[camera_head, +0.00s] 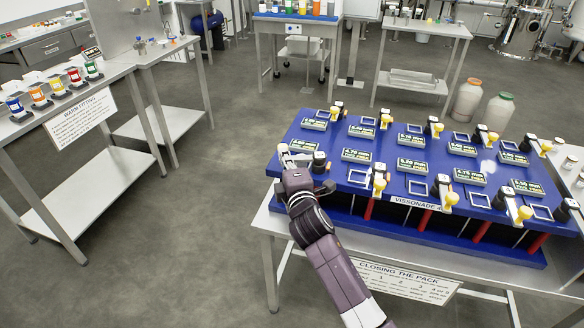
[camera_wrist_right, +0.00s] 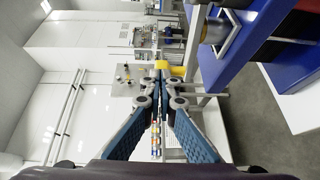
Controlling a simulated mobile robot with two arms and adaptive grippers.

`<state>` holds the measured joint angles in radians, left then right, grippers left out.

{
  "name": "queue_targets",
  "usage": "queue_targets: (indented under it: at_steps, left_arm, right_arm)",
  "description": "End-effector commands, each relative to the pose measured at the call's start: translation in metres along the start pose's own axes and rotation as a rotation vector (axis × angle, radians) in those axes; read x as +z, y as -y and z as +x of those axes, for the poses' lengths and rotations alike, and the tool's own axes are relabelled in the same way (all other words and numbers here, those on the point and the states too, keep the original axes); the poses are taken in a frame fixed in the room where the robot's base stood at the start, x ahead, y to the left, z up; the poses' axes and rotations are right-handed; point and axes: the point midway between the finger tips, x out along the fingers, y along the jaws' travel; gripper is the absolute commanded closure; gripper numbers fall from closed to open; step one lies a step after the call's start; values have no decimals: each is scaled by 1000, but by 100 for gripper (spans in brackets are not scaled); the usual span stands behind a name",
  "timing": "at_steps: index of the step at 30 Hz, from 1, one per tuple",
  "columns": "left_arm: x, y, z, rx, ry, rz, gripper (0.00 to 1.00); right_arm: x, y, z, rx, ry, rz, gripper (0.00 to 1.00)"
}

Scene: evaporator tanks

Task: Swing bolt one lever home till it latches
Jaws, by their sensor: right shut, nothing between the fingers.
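The blue pack (camera_head: 345,172) lies on a steel table, with bolts along its near and far edges. My right gripper (camera_head: 287,153) is shut and empty at the pack's near left corner. It is beside the black bolt part (camera_head: 319,160) there, which I take to be bolt one. In the right wrist view the closed fingertips (camera_wrist_right: 161,77) are close to a yellow lever end (camera_wrist_right: 177,71); I cannot tell whether they touch. The gripper partly hides this lever in the head view. My left gripper is not in view.
Other yellow-handled levers (camera_head: 379,184) stand along the pack, with lit number displays (camera_head: 356,155) between them. A sign (camera_head: 405,281) hangs on the table's front. A side bench (camera_head: 80,190) with coloured jars stands left. The floor between is clear.

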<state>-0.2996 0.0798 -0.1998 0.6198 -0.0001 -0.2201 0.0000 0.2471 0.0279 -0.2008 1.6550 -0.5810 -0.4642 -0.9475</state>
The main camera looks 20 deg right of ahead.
Motion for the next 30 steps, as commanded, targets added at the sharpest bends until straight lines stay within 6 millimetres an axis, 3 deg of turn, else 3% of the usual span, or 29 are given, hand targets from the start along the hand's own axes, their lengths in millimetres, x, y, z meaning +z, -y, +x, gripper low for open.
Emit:
queue_targets:
  at_steps: [15, 30]
  left_arm:
    - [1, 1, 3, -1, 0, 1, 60]
    - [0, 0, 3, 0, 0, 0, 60]
  right_arm:
    - [-1, -2, 32, 0, -1, -1, 100]
    - [-1, -3, 37, 1, -2, -1, 100]
